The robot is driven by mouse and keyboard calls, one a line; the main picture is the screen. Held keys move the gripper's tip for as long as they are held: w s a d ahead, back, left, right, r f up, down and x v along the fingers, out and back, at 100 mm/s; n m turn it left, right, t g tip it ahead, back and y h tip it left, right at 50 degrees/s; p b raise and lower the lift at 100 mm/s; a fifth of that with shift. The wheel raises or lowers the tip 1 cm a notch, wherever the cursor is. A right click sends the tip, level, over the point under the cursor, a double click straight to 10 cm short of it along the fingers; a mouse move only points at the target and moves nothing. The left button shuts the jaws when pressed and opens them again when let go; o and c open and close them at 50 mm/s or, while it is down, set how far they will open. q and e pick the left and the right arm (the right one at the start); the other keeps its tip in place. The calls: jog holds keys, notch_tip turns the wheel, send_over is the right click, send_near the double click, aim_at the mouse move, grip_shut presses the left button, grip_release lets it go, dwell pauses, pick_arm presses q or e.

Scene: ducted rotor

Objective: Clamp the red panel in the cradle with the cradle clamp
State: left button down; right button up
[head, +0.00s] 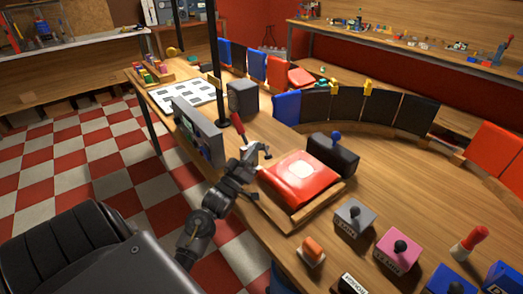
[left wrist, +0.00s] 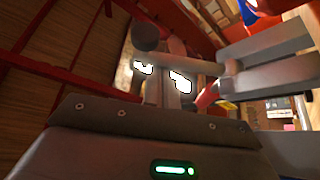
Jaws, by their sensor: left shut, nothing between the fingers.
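The red panel (head: 303,172), with a pale round patch in its middle, lies in the wooden cradle (head: 308,213) on the bench. The cradle clamp (head: 240,125) shows a red handle standing up and tilted, at the cradle's far left corner. My left gripper (head: 250,160) is shut and empty, right beside the clamp at the cradle's left edge. I cannot tell whether it touches the clamp. In the left wrist view, grey metal bars (left wrist: 265,45) and a red part (left wrist: 206,98) are close beyond the fingers. My right gripper is out of view.
A black box with a blue knob (head: 333,153) stands just behind the cradle. A grey control panel (head: 198,130) and a black post (head: 215,60) stand to the left. Grey (head: 354,217) and pink (head: 397,250) switch boxes and an orange rocker (head: 312,250) crowd the front right.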

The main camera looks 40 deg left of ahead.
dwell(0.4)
pick_arm(q)
jog(key=s+a+f, duration=0.1)
jog(key=s, duration=0.8)
jog(key=shift+s+a, duration=0.2)
jog(key=shift+s, duration=0.1)
